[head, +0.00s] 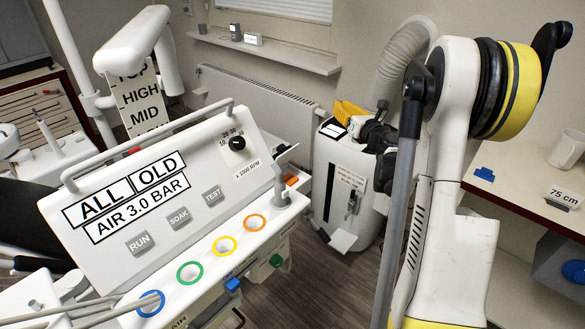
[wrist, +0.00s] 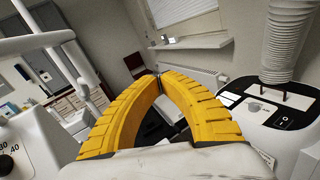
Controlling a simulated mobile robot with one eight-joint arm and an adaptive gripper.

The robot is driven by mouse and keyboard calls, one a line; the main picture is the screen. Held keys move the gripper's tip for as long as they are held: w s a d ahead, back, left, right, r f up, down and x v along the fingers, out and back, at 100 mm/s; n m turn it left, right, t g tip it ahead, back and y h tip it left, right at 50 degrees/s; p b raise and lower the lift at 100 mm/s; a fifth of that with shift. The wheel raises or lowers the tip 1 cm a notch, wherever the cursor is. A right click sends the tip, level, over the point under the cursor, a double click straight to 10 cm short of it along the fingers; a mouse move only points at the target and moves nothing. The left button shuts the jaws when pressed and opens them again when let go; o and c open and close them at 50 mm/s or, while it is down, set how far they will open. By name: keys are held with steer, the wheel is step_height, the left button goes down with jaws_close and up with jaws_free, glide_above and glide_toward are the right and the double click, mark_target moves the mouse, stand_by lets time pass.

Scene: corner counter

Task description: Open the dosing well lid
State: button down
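I cannot pick out a dosing well lid with certainty in either view. The white dental console (head: 165,185) stands at the left in the head view, with RUN, SOAK and TEST buttons and several coloured rings along its ledge. A white floor unit (head: 345,190) with a labelled front stands behind my gripper (head: 346,110). The unit's top, with a black-outlined panel and a switch, shows at the right in the wrist view (wrist: 275,112). In the wrist view my gripper (wrist: 158,74) has its yellow fingers bowed, with the tips together and nothing seen between them.
A ribbed hose (head: 402,55) rises from the floor unit. A radiator (head: 255,100) and a shelf (head: 265,50) line the back wall. A counter (head: 530,180) with a 75 cm sign is at the right. Grey floor shows between console and unit.

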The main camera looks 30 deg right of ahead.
steer(key=s+a+f+n+g+y+b, duration=0.1)
steer(key=s+a+f+n+g+y, duration=0.45)
steer(key=s+a+f, duration=0.8)
steer(key=n+t+y+b, duration=0.1)
steer(key=n+b, duration=0.1)
steer(key=b, duration=0.2)
glide_toward(287, 155)
steer(key=w+a+f, duration=0.1)
steer(key=w+f, duration=0.1)
steer(key=w, duration=0.1)
steer(key=w+a+f, duration=0.1)
steer(key=w+f, duration=0.1)
steer(key=shift+w+a, duration=0.25)
steer(key=shift+a, duration=0.05)
steer(key=shift+w+r, duration=0.25)
steer(key=shift+w, duration=0.15)
steer(key=shift+w+a+r+p, duration=0.35)
steer(key=shift+w+r, duration=0.2)
steer(key=shift+w, duration=0.1)
steer(key=shift+r, duration=0.1)
